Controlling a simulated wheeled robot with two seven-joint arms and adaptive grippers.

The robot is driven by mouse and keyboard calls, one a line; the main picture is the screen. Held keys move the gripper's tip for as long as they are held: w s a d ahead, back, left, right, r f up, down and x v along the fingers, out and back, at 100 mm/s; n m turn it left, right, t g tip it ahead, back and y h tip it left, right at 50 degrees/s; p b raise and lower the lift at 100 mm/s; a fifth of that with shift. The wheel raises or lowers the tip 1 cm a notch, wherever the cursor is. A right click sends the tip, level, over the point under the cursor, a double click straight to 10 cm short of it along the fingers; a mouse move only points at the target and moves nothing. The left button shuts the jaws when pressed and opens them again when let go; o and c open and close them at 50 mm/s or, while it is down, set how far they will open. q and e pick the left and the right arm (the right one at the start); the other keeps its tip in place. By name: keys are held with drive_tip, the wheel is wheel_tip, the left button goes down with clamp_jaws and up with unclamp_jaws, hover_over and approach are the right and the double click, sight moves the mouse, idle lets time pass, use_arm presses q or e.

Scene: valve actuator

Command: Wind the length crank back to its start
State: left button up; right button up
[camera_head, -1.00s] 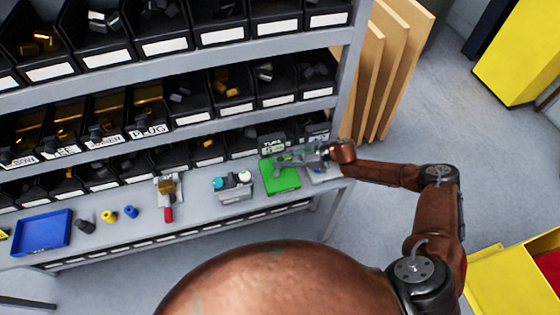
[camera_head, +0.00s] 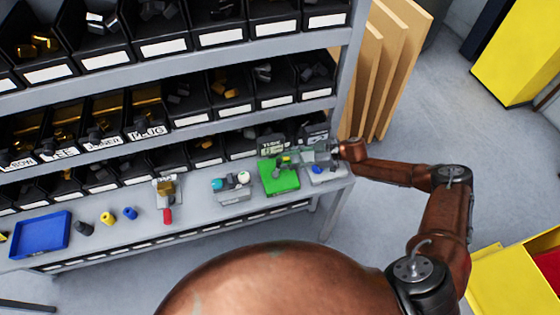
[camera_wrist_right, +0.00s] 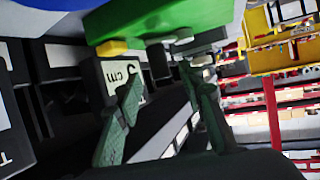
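My right gripper (camera_head: 312,156) is over the right end of the bench, just right of the green plate (camera_head: 280,184). In the right wrist view its two fingers (camera_wrist_right: 165,112) are apart, with nothing seen held between them. A grey fixture (camera_head: 325,178) with a blue knob (camera_head: 318,169) sits right of the plate. I cannot tell which part is the length crank. My left gripper is not in view.
A grey fixture with teal and white knobs (camera_head: 232,188) stands left of the green plate. Further left are a red-handled device (camera_head: 168,213), small blue and yellow parts and a blue tray (camera_head: 41,234). Shelves of black bins rise behind. Floor right of the bench is open.

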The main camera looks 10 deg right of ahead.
drive_tip(key=v, duration=0.8)
drive_tip(key=shift+a, duration=0.1)
